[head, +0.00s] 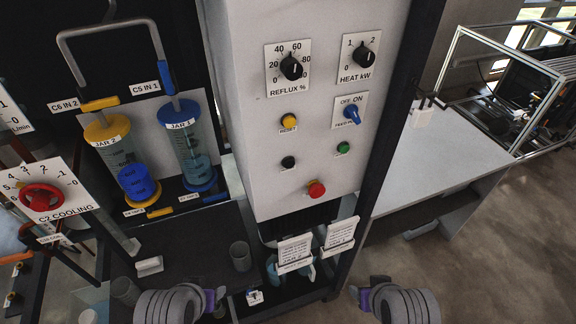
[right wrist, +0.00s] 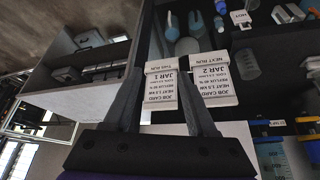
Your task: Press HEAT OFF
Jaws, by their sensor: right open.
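The light grey control panel (head: 318,110) faces me in the head view. It carries a black button (head: 288,162), a green button (head: 343,148), a larger red button (head: 316,188) and a yellow RESET button (head: 289,121). The small labels at the black and green buttons are too small to read, so I cannot tell which is HEAT OFF. My right gripper (head: 362,297) is low, in front of and below the panel, apart from every button. Its spread, empty fingers show in the right wrist view (right wrist: 165,95). My left gripper (head: 213,297) is low left of the panel; its jaws are unclear.
REFLUX (head: 290,68) and HEAT kW (head: 364,56) dials and a blue switch (head: 352,115) sit above the buttons. Two job cards (head: 295,252) stand below the panel. Jars (head: 187,145) stand left; a mostly clear white bench (head: 440,150) lies right.

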